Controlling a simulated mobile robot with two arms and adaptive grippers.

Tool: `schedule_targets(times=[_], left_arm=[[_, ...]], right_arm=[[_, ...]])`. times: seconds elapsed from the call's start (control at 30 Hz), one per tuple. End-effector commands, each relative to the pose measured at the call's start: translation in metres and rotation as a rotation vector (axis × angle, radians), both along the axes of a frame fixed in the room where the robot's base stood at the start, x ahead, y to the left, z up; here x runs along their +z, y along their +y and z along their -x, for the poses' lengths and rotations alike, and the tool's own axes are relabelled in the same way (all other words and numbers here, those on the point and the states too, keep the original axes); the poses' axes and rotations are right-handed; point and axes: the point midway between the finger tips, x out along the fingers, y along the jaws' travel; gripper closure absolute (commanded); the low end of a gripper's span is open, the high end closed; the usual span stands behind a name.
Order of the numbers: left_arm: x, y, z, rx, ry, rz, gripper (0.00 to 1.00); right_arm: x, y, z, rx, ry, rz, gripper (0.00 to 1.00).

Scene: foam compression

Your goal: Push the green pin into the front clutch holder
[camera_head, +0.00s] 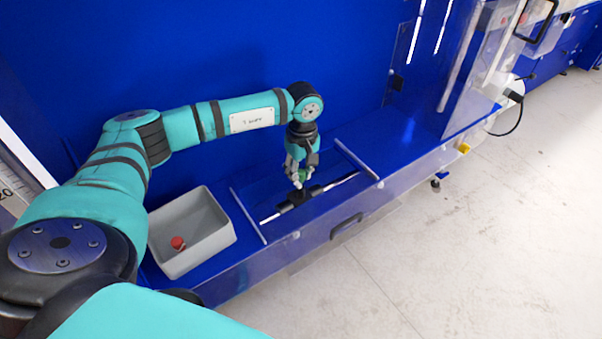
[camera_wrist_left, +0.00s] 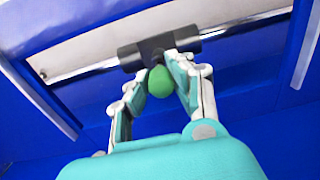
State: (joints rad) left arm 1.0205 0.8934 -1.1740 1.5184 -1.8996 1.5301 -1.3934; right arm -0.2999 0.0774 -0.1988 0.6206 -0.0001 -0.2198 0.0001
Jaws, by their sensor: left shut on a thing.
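My left gripper (camera_head: 299,178) is shut on the green pin (camera_head: 303,174), just above the black clutch holder (camera_head: 296,197). In the left wrist view the rounded green end of the pin (camera_wrist_left: 160,82) shows between the two fingers of the left gripper (camera_wrist_left: 166,78). The black holder (camera_wrist_left: 152,49) is right beyond the pin there, across a metal bar. Whether the pin's lower end is inside the holder is hidden by the fingers and the pin itself. My right gripper is not in view.
A grey bin (camera_head: 190,258) with a red piece (camera_head: 178,243) in it stands left of the holder. Two raised pale strips (camera_head: 248,215) and (camera_head: 357,160) flank the holder area on the blue bench. A black handle (camera_head: 346,226) is on the bench's front face.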

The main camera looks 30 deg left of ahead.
Motion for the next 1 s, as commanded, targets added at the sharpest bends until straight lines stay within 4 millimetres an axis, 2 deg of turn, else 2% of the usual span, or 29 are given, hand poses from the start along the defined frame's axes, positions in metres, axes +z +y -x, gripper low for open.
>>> schedule_targets(times=[0.37,1.0], left_arm=[[0.0,0.0,0.0,0.0,0.0,0.0,1.0],[-0.013,0.0,0.0,0.0,0.0,0.0,1.0]], right_arm=[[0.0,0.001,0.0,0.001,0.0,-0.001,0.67],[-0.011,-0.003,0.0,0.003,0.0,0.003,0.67]])
